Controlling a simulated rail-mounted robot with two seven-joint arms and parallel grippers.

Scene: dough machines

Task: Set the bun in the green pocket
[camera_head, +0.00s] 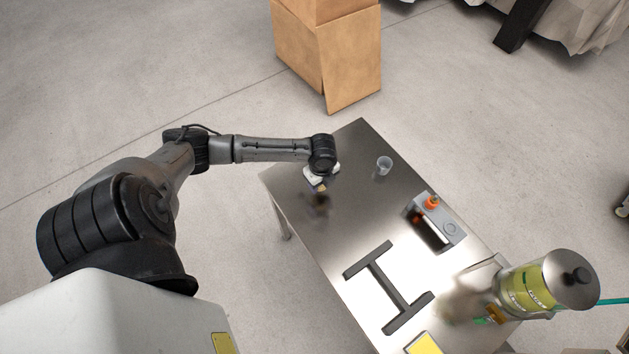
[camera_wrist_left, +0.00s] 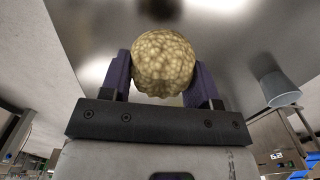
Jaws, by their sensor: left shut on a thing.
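My left gripper (camera_head: 318,187) is over the far left part of the steel table (camera_head: 350,220). In the left wrist view the gripper (camera_wrist_left: 164,85) is shut on a round, pale-brown bun (camera_wrist_left: 165,62) with a bumpy surface, held between its two dark purple fingers. In the head view the bun is too small and too covered by the gripper to make out well. A dark blurred reflection shows on the steel below the gripper. I cannot make out a green pocket clearly in either view. My right gripper is not in view.
A clear cup (camera_head: 384,165) stands right of the gripper. A grey machine with an orange knob (camera_head: 432,202), a dark H-shaped frame (camera_head: 388,287) and a lidded canister with a yellow-green label (camera_head: 530,287) are nearer. A cardboard box (camera_head: 350,62) stands beyond the table.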

